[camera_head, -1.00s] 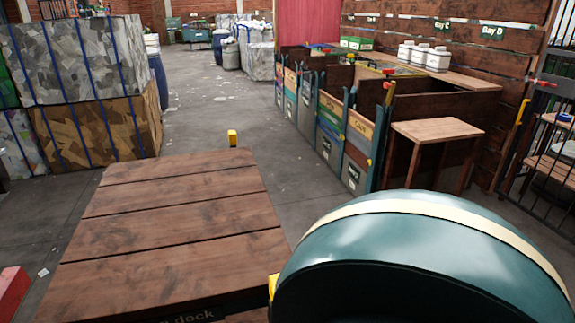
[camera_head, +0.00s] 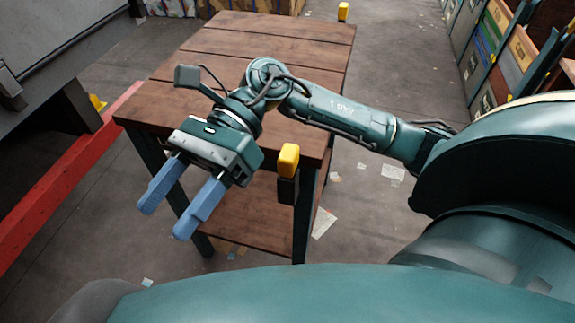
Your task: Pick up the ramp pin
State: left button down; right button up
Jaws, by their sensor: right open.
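I cannot make out a clear ramp pin in the head view. A small yellow piece (camera_head: 97,103) shows beside the red beam at the left, partly hidden and too small to name. My right gripper (camera_head: 163,221) reaches in from the right across the table. Its two blue fingers are apart and empty, pointing down and left, in front of the table's near left side. My left gripper is not in view.
The wooden table (camera_head: 265,40) has a lower shelf and a yellow-capped corner post (camera_head: 288,160) close to my right wrist. A red beam (camera_head: 65,178) runs along the left below a grey machine (camera_head: 75,35). Sorting bins (camera_head: 497,50) stand at the upper right.

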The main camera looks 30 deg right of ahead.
jog(key=w+d+f+n+t+h, duration=0.3)
jog(key=d+n+h, duration=0.1)
jog(key=d+h, duration=0.4)
jog(key=r+n+t+h, duration=0.1)
jog(key=r+t+h, duration=0.1)
jog(key=t+h, duration=0.3)
send_over(288, 152)
jog(key=g+h, duration=0.1)
jog(key=f, duration=0.4)
jog(key=f+b, duration=0.1)
jog(key=f, duration=0.1)
jog(key=shift+s+a+f, duration=0.2)
jog(key=shift+s+f, duration=0.1)
jog(key=shift+f, duration=0.05)
jog(key=f, duration=0.5)
jog(key=shift+w+d+f+p, duration=0.2)
jog(key=shift+w+p, duration=0.05)
jog(key=shift+p, duration=0.15)
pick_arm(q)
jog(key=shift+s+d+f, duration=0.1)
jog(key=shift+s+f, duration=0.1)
pick_arm(e)
jog(key=shift+f, duration=0.2)
jog(key=shift+c, duration=0.5)
